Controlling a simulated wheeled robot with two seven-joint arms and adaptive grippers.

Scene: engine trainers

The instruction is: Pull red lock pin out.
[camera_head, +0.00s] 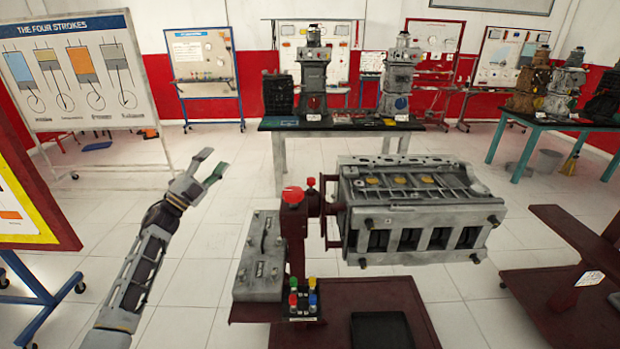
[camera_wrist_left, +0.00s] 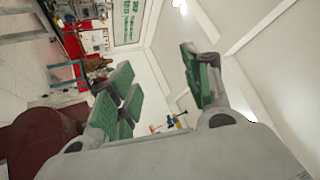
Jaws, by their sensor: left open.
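A large red knob (camera_head: 292,195) sits on top of the dark red stand post (camera_head: 296,235), left of the grey engine block (camera_head: 420,208). A smaller red knob (camera_head: 311,182) stands just behind it to the right; I cannot tell which one is the lock pin. My left gripper (camera_head: 214,162) is open and empty, raised in the air left of the knobs and well apart from them. In the left wrist view its green-padded fingers (camera_wrist_left: 163,82) are spread with nothing between them. My right gripper is out of view.
A grey box (camera_head: 259,258) and several small coloured knobs (camera_head: 303,298) sit on the stand. A black tray (camera_head: 381,330) lies on its dark red base. A poster board (camera_head: 82,75) stands behind on the left. Tiled floor is clear between my left arm and the stand.

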